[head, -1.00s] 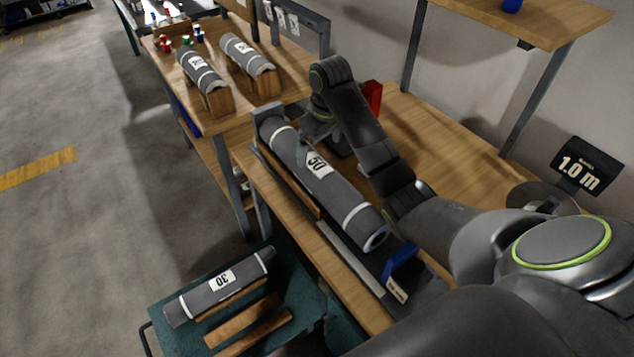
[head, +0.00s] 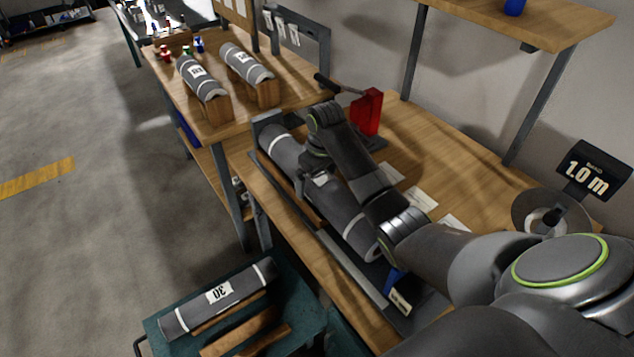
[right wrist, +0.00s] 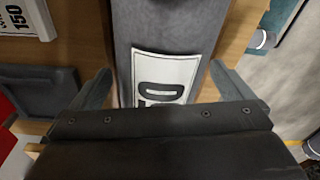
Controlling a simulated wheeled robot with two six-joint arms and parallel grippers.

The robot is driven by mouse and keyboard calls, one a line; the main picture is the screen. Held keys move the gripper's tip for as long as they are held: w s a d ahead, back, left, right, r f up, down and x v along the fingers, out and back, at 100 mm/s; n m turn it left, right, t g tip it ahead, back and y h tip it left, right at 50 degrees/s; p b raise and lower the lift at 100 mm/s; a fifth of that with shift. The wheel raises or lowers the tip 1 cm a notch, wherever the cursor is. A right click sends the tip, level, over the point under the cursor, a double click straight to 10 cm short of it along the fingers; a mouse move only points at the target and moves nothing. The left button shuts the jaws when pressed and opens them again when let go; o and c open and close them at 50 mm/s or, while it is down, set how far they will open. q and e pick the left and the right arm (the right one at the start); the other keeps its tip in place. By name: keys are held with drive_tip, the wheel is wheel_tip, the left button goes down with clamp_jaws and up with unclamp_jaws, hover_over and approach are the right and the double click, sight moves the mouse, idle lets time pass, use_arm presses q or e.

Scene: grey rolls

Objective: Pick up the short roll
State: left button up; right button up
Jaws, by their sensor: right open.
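A large grey roll (head: 352,216) with white bands lies in a holder on the near bench. My right gripper (head: 318,180) is over its middle, hiding the label there. In the right wrist view the open fingers (right wrist: 160,80) stand on either side of this roll (right wrist: 165,25) and its white label (right wrist: 160,82); I cannot tell whether they touch it. Another grey roll (head: 193,311), labelled 30, lies on the teal cart and looks shorter. Two more grey rolls (head: 203,78) (head: 243,62) lie on wooden cradles on the far table. My left gripper is not in view.
A red block-like fixture (head: 368,112) stands behind the roll on the bench (head: 427,140). A blue piece (head: 393,281) and a dark holder edge are at its near end. White cards (head: 420,198) lie right of my arm. A 1.0 m sign (head: 587,172) is at right.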

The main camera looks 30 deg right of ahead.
drive_tip(key=shift+c, duration=0.4)
drive_tip(key=c, duration=1)
drive_tip(key=shift+c, duration=0.6)
drive_tip(key=shift+r, duration=0.2)
